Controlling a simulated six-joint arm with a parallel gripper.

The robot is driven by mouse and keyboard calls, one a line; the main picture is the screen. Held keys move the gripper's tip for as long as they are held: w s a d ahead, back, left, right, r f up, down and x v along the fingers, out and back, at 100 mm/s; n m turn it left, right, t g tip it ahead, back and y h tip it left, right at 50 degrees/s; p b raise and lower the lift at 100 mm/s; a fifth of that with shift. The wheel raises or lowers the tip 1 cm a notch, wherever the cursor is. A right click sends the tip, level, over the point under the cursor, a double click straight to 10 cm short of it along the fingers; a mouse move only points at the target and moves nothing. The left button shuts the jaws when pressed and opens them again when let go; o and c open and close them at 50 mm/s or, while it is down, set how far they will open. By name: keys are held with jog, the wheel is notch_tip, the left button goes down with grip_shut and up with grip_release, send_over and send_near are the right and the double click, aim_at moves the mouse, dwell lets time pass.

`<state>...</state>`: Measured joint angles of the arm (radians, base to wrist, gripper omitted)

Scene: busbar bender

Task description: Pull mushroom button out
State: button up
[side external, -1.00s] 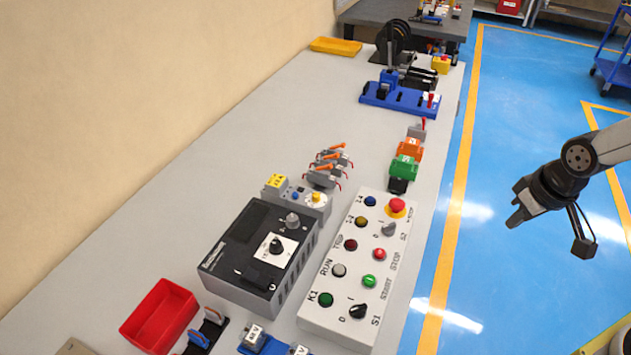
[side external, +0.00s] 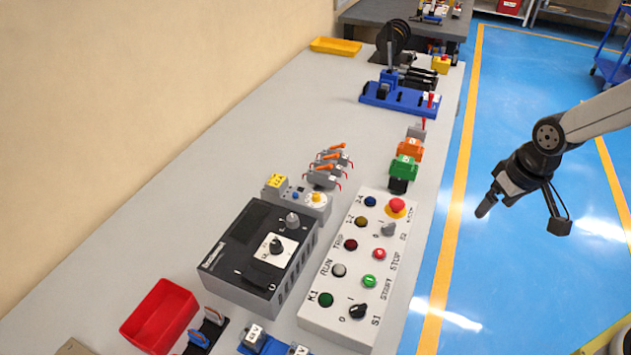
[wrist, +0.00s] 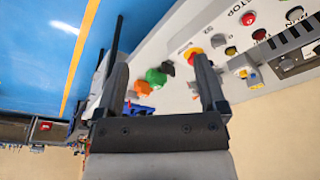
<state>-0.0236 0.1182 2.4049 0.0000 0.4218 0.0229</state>
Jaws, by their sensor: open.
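The red mushroom button (side external: 397,204) sits on a yellow round base at the far right corner of the white control panel (side external: 338,318). It also shows in the wrist view (wrist: 191,58), close beside the right fingertip and partly hidden by it. My gripper (side external: 488,205) is open and empty, to the right of the panel over the blue floor, well apart from the button. In the wrist view both fingers of my gripper (wrist: 161,68) show wide apart.
The panel carries several other buttons and two black or grey selector knobs. Green (side external: 404,168) and orange (side external: 409,148) blocks stand behind the mushroom button. A black control box (side external: 232,257) is left of the panel.

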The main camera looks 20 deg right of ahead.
jog(key=w+a+f+g, duration=0.1)
jog(key=w+a+f, duration=0.15)
jog(key=w, duration=0.75)
jog(key=g, duration=0.1)
send_over(398, 202)
notch_tip(398, 202, down, 3)
jog(key=shift+w+f, duration=0.1)
jog(key=shift+f, duration=0.1)
jog(key=shift+f, duration=0.1)
jog(key=shift+f, duration=3.8)
jog(key=shift+c, duration=0.3)
